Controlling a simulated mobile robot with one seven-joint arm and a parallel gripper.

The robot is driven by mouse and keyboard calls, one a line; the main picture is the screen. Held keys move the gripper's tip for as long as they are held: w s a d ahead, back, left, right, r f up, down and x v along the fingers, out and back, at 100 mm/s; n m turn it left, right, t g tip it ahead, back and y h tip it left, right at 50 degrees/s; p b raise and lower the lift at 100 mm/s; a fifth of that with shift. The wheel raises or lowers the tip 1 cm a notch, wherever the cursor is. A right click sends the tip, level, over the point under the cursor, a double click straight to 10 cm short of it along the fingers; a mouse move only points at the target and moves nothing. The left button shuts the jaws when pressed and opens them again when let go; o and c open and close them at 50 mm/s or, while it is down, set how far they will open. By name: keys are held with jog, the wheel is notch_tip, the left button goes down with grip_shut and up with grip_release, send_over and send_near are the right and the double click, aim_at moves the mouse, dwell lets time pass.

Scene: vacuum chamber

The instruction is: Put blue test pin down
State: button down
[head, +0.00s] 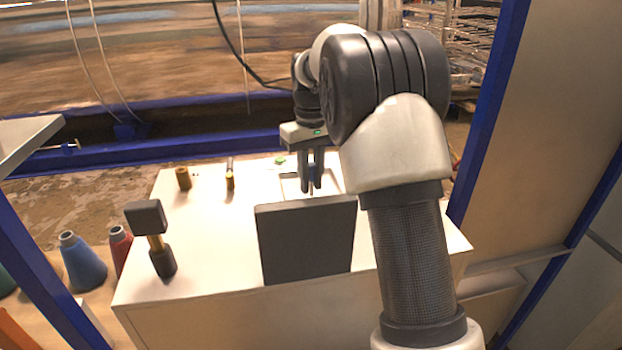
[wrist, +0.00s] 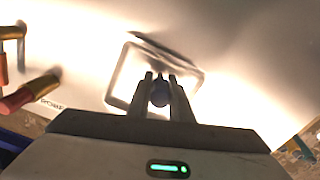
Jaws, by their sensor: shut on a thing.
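My gripper (head: 311,187) points down over the far part of the white table and is shut on the blue test pin. In the wrist view the pin (wrist: 160,94) shows as a dark blue rounded shape between the two fingers of the gripper (wrist: 160,80). A white, square, raised-edged tray or frame (wrist: 118,76) lies around and behind the fingertips in that view. In the head view part of its rim (head: 288,186) shows beside the gripper. I cannot tell whether the pin touches the surface inside it.
A dark grey upright panel (head: 306,242) stands in front of the gripper. A black block-topped post (head: 147,218), a brass cylinder (head: 183,178) and a thin gold-and-dark piece (head: 230,180) stand to the left. Blue (head: 83,262) and red (head: 119,247) cones are beyond the table's left edge.

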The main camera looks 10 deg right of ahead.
jog(key=shift+f, duration=0.15)
jog(key=c, duration=1.6)
grip_release()
notch_tip(320, 180, up, 12)
jog(key=shift+r+p, duration=0.2)
jog(key=shift+p, duration=0.25)
